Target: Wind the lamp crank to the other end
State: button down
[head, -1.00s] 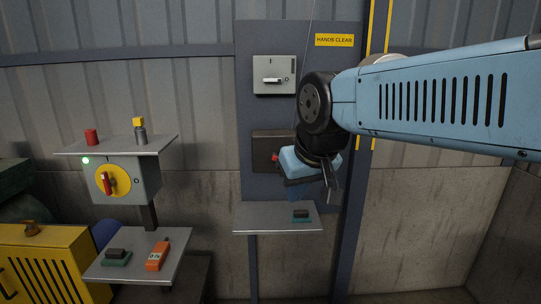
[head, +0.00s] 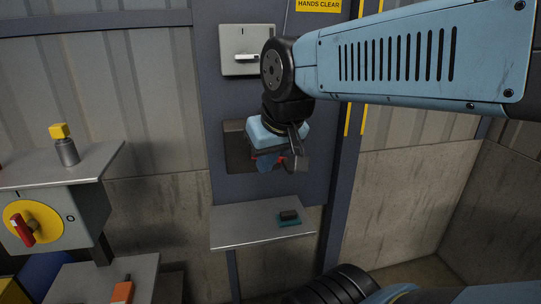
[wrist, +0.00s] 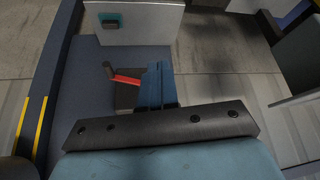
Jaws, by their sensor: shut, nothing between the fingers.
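The crank has a red arm (wrist: 127,79) and a dark upright grip (wrist: 107,67), seen in the wrist view just left of my fingers. It sits on a dark brown box (head: 236,150) on the blue-grey panel. In the head view my gripper covers most of it, and only bits of red show. My gripper (wrist: 155,84) has blue fingers, shut with nothing between them, beside the red arm. It also shows in the head view (head: 265,163), in front of the box. I cannot tell whether a finger touches the crank. No lamp is clearly visible.
A grey switch box (head: 246,50) is above the crank box. A shelf (head: 240,222) below carries a dark block on a teal base (head: 289,217). At left stands a box with a red and yellow rotary switch (head: 25,228), under a shelf with a yellow-topped cylinder (head: 65,150).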

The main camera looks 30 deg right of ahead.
jog(key=w+d+r+m+g+h, duration=0.1)
jog(key=w+d+m+g+h, duration=0.15)
jog(key=w+d, duration=0.5)
jog(key=w+d+m+g+h, duration=0.1)
jog(key=w+d+g, duration=0.3)
jog(key=w, duration=0.7)
jog(key=w+x, duration=0.1)
jog(key=x, duration=1.1)
jog(key=shift+s+f, duration=0.4)
jog(key=shift+f+y, duration=0.15)
jog(key=shift+y, duration=0.1)
